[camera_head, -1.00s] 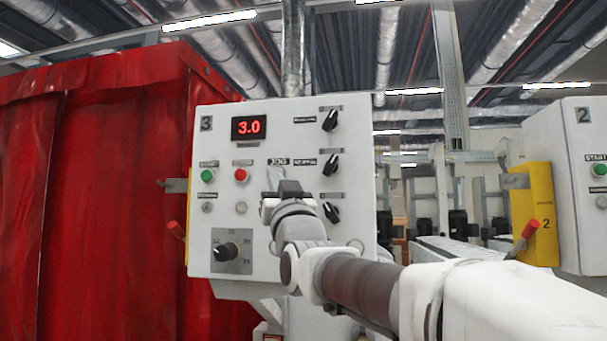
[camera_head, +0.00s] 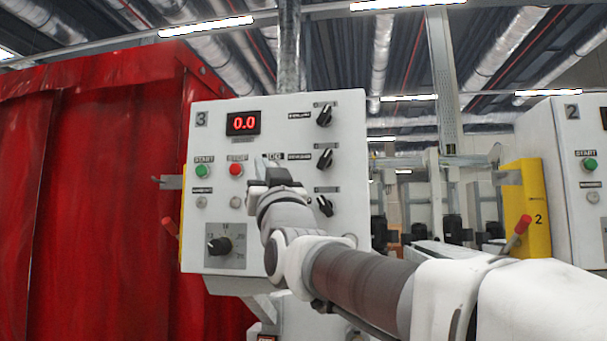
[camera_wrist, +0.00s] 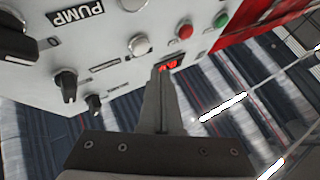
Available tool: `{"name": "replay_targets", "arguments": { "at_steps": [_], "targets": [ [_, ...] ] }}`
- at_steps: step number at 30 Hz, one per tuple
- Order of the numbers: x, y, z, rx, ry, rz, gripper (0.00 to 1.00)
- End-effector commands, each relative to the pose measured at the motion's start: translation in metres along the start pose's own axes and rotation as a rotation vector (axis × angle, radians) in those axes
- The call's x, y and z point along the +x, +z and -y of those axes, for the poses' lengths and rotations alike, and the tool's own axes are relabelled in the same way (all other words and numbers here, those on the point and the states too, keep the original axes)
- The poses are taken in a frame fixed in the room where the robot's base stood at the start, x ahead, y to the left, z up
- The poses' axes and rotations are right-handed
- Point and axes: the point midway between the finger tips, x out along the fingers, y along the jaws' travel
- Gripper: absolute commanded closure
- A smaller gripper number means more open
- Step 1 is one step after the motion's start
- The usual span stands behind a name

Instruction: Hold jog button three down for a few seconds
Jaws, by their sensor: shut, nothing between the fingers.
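The control box marked 3 (camera_head: 290,130) faces me, its red display (camera_head: 243,123) reading 0.0. A JOG label is partly visible in the head view, with the spot below it covered by my gripper (camera_head: 265,165). In the wrist view a pale silver round button (camera_wrist: 138,44), in line with the red and green ones, appears to be the jog button. My gripper (camera_wrist: 160,72) is shut and empty, its tips beside that button in the picture and overlapping the display's edge. No contact with the button is visible.
A green START button (camera_head: 202,171) and red STOP button (camera_head: 236,169) sit left of my gripper. Black selector knobs (camera_head: 325,158) are to the right, a dial (camera_head: 219,246) below. A red curtain (camera_head: 90,190) stands left; box 2 (camera_head: 575,180) stands right.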

Motion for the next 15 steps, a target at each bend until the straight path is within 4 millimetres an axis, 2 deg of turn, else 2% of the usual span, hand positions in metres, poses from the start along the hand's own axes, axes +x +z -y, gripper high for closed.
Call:
{"name": "replay_targets", "arguments": {
  "at_steps": [7, 15],
  "targets": [
    [-0.018, -0.011, 0.013, 0.001, 0.0, -0.002, 1.0],
    [-0.022, -0.016, 0.016, 0.001, 0.0, 0.001, 1.0]
  ]
}}
